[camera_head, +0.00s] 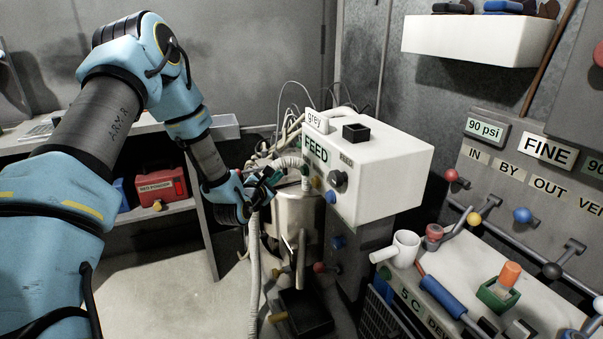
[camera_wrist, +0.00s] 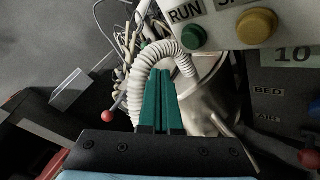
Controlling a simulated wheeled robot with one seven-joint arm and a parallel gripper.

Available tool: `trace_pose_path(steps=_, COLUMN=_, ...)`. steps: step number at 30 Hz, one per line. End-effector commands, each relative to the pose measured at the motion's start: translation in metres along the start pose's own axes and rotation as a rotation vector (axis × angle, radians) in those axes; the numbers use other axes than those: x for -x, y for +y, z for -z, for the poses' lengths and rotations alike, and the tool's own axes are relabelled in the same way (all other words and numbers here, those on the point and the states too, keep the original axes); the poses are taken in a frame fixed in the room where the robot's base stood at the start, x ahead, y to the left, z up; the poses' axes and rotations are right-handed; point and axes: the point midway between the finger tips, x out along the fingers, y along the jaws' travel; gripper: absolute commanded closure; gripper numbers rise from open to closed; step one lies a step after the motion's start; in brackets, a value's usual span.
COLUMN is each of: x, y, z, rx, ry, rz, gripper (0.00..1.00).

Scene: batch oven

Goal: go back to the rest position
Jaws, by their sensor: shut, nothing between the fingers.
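My arm reaches in from the left in the head view. My gripper (camera_head: 272,178) is at the front left of the white FEED box (camera_head: 395,165), near a pale ribbed hose (camera_head: 288,162) and above the steel vessel (camera_head: 298,220). In the wrist view, the green fingers of my gripper (camera_wrist: 160,75) lie close together with nothing between them. The ribbed hose (camera_wrist: 140,75) arches behind the fingertips, and the steel vessel (camera_wrist: 210,95) is to their right. I cannot tell whether the fingers touch the hose.
A green RUN button (camera_wrist: 193,37) and a yellow button (camera_wrist: 257,27) are on the box at upper right. A red case (camera_head: 160,187) sits on the left shelf. A white mug (camera_head: 404,248) stands on the right bench. Floor at lower left is clear.

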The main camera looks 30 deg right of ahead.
Motion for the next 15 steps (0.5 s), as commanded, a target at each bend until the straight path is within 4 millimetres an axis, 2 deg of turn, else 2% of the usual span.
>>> trace_pose_path(steps=11, x=0.001, y=0.002, z=0.0, rx=-0.009, ry=0.005, rz=0.001, gripper=1.0)
trace_pose_path(steps=15, x=0.011, y=0.023, z=0.003, rx=-0.15, ry=0.075, rz=0.031, gripper=1.0)
